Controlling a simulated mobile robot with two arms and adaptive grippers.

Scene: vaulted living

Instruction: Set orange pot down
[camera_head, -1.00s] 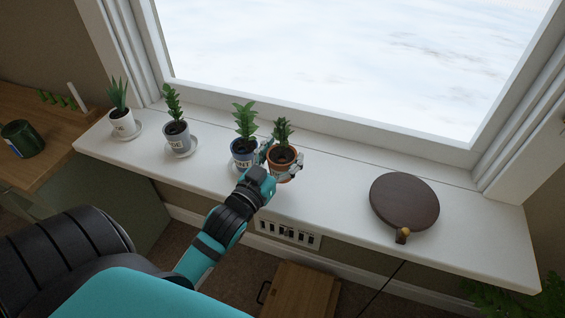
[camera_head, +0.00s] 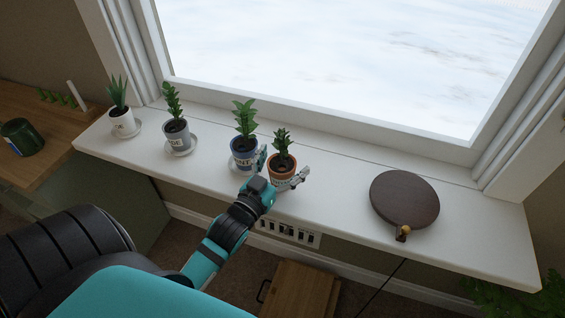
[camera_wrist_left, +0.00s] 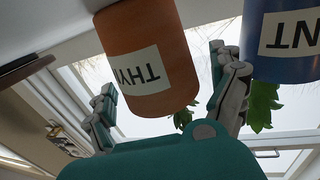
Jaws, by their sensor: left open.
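The orange pot (camera_head: 281,174) with a green plant and a white label stands upright on the white windowsill (camera_head: 335,200). In the left wrist view the orange pot (camera_wrist_left: 148,60) is upside down, its label partly readable as "THY". My left gripper (camera_head: 281,170) is open, with one finger on each side of the pot. In the left wrist view the gripper (camera_wrist_left: 170,95) shows gaps between its fingers and the pot. The left finger sits between the orange pot and the blue pot (camera_head: 243,159). My right gripper is not in view.
The blue pot stands close to the left, also seen in the left wrist view (camera_wrist_left: 285,42). A dark round board (camera_head: 404,198) lies at right. The sill between it and the orange pot is clear.

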